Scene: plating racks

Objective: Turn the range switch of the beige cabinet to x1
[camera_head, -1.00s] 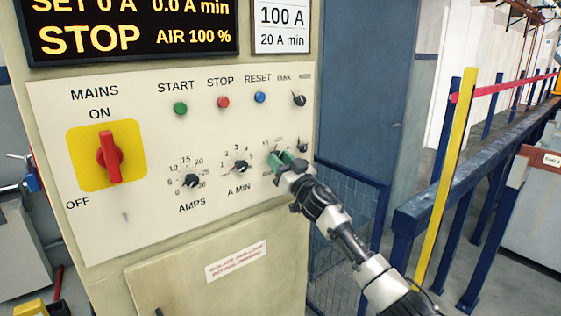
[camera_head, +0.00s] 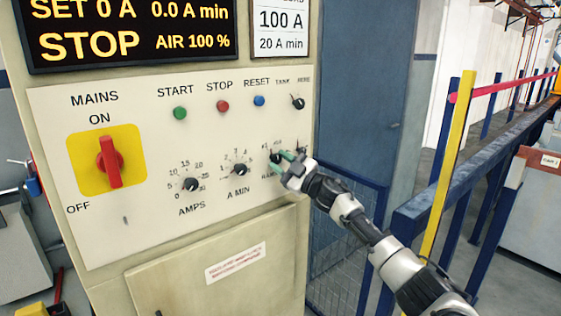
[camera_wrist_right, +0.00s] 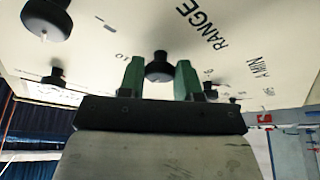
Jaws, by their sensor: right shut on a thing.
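The beige cabinet (camera_head: 70,235) fills the left and middle of the head view. Its range switch is a small black knob (camera_head: 276,157) at the right end of the lower row of knobs. In the right wrist view the knob (camera_wrist_right: 158,68) lies between the two green fingers, beside the printed word RANGE. My right gripper (camera_head: 283,160) reaches in from the lower right and is shut on the range switch, one finger on each side. The knob's pointer and most scale marks are hidden or too small to read. My left gripper is not in view.
A small black knob (camera_head: 298,102) sits above, and the A MIN knob (camera_head: 240,169) and AMPS knob (camera_head: 190,184) sit to the left. A red mains switch (camera_head: 109,160) is at far left. A blue mesh fence (camera_head: 345,215) stands right of the cabinet.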

